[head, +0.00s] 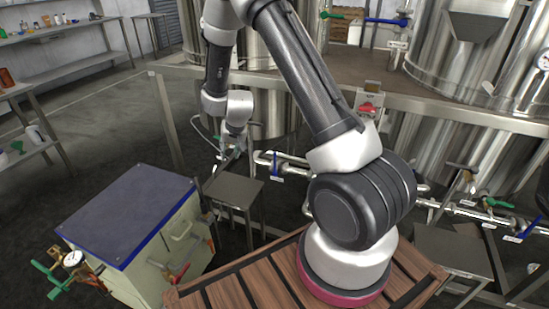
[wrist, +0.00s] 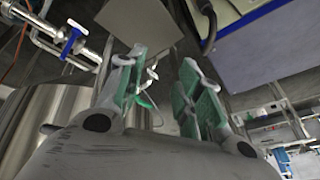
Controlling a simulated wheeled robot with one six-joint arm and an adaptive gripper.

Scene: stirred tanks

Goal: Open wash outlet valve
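Several valves with coloured handles show, but their labels are too small to read, so I cannot tell which is the wash outlet valve. A blue-handled valve (head: 275,164) sits on a low steel pipe below the platform, just right of my gripper (head: 230,157). A blue handle (wrist: 73,40) on a steel pipe also shows at the upper left of the wrist view. In the wrist view my gripper (wrist: 158,72) has its green-padded fingers apart with nothing held between them. At the right of the head view are a green-handled valve (head: 496,203) and a blue-handled one (head: 528,229).
A cabinet with a blue-edged top (head: 130,215) stands at the lower left, with green- and red-handled valves beside it. A small metal stand (head: 234,189) is below my gripper. Steel tanks (head: 468,55) rise through the platform (head: 440,103). Shelves line the left wall.

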